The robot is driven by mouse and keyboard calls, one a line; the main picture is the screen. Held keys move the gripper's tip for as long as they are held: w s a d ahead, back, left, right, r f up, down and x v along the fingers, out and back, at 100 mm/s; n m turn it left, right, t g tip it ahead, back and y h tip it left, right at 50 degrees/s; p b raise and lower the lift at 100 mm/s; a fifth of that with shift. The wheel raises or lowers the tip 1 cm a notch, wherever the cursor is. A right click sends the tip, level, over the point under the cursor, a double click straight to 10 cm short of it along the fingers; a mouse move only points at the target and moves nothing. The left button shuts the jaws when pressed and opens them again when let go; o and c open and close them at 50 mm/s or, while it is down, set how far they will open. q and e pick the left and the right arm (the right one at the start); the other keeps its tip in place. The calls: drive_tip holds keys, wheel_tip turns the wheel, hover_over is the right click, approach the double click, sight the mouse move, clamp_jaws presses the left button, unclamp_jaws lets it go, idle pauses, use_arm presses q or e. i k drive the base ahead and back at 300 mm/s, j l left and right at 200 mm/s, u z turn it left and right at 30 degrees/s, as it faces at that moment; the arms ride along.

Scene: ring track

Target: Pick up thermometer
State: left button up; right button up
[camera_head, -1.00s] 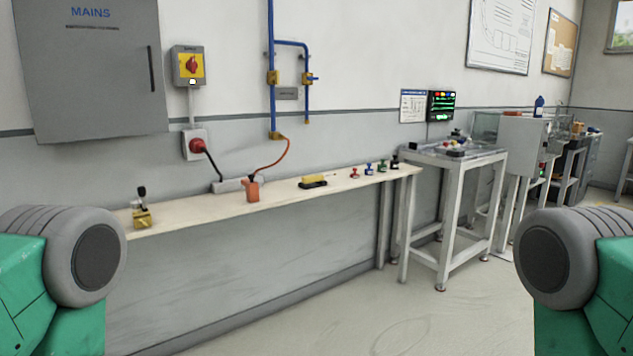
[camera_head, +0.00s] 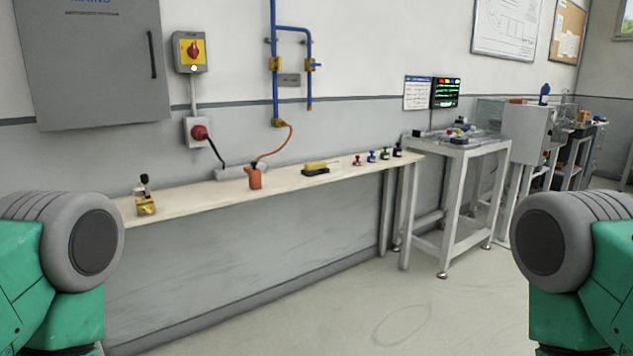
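I cannot make out a clear thermometer; the items on the narrow wall bench (camera_head: 200,200) are small in the head view. A yellow handheld item on a black base (camera_head: 316,168) lies on the bench right of its middle. An orange holder (camera_head: 255,177) with an orange cord or hose stands left of it. A brass block with a dark knob (camera_head: 145,205) sits near the bench's left end. Green and grey links of my two arms show at the left and right edges. Neither gripper is in view.
Several coloured stamps (camera_head: 371,156) stand near the bench's right end. A grey table (camera_head: 455,148) with small parts stands beyond it, and a pale machine (camera_head: 530,130) further right. The wall holds a grey cabinet (camera_head: 90,75) and blue pipes (camera_head: 275,70). The floor ahead is clear.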

sight(311, 166)
drive_tip(key=i+l+u, duration=0.25)
drive_tip(key=i+l, duration=1.05)
